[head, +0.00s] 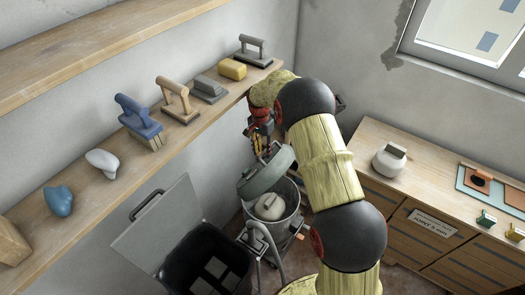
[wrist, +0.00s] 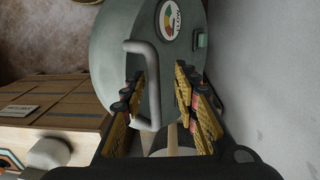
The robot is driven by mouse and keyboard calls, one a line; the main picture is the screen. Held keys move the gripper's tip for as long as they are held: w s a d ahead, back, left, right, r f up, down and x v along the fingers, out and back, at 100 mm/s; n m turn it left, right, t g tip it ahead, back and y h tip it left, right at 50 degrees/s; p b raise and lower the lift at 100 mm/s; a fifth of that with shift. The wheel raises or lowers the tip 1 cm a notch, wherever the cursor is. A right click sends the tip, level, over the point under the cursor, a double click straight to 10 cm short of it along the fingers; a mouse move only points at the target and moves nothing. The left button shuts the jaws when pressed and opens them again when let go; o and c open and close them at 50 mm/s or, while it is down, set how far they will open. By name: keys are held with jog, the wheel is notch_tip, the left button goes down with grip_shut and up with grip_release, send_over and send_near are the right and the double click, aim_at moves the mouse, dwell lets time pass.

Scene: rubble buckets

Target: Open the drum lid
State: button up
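The drum (head: 288,232) is a grey metal bucket on the floor, right of the black bin. Its grey-green lid (head: 266,174) is tilted up at the back of the rim, and a pale rounded object (head: 269,207) shows inside. In the wrist view the lid (wrist: 108,62) faces me, with a round coloured label and a grey bar handle (wrist: 148,60). My gripper (wrist: 163,82) has its fingers apart, with the handle's lower end between them, closer to the left finger. Firm contact with the handle cannot be told. In the head view my gripper (head: 263,142) is just above the lid, partly hidden by my arm.
A black bin (head: 180,262) with its grey lid (head: 160,222) raised stands left of the drum. A wooden shelf (head: 95,215) with trowels, brushes and a sponge runs along the left wall. A wooden drawer cabinet (head: 375,150) stands at right.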

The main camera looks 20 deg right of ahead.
notch_tip(320, 180, up, 7)
jog(key=shift+w+a+r, duration=0.15)
jog(key=shift+w+r, duration=0.05)
jog(key=shift+w, duration=0.05)
dwell(0.3)
